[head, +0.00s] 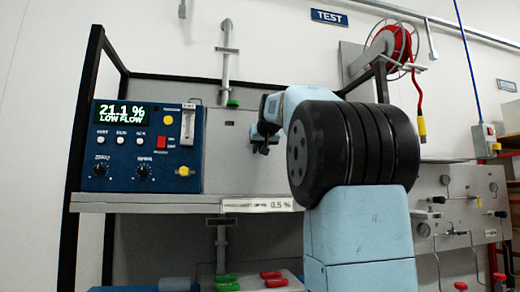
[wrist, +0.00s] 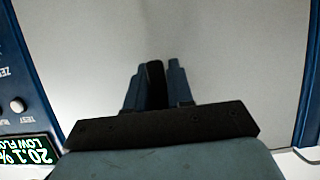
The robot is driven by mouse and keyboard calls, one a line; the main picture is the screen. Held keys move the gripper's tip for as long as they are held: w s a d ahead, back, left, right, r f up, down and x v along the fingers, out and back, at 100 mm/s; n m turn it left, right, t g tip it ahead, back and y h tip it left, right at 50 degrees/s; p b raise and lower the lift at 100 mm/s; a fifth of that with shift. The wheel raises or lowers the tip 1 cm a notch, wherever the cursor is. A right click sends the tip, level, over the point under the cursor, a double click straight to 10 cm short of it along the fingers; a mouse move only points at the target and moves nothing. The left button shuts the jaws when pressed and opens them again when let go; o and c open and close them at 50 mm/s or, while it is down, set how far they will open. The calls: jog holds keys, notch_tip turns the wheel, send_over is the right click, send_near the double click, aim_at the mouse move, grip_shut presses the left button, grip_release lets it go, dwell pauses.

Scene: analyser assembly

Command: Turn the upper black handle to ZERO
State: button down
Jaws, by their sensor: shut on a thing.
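The upper black handle (wrist: 155,82) shows in the wrist view as a narrow dark bar, seen nearly end-on, standing out from a pale grey panel. My gripper (wrist: 155,72) is shut on it, with one blue-grey finger on each side. In the head view my gripper (head: 262,147) is at the grey panel (head: 222,165), right of the blue analyser. The handle is hard to pick out there, and any ZERO mark by it is hidden or too small to read.
The blue analyser (head: 105,185) stands left on the shelf (head: 150,203); its lit display (head: 123,115) reads about 21.1 % LOW FLOW. Green and red handles (head: 270,275) lie below the shelf. A hose reel (head: 392,45) hangs at upper right. A pipework panel (head: 460,205) stands at right.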

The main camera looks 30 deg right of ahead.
jog(key=shift+a, duration=0.1)
jog(key=shift+w+a+m+y, duration=0.15)
jog(key=shift+a+m+y, duration=0.25)
jog(key=shift+m+y, duration=0.45)
jog(key=c, duration=1.1)
grip_release()
jog(key=shift+r, duration=0.1)
jog(key=v, duration=1.3)
jog(key=shift+s+a+f, duration=0.15)
jog(key=shift+s+f, duration=0.05)
jog(key=shift+s, duration=0.3)
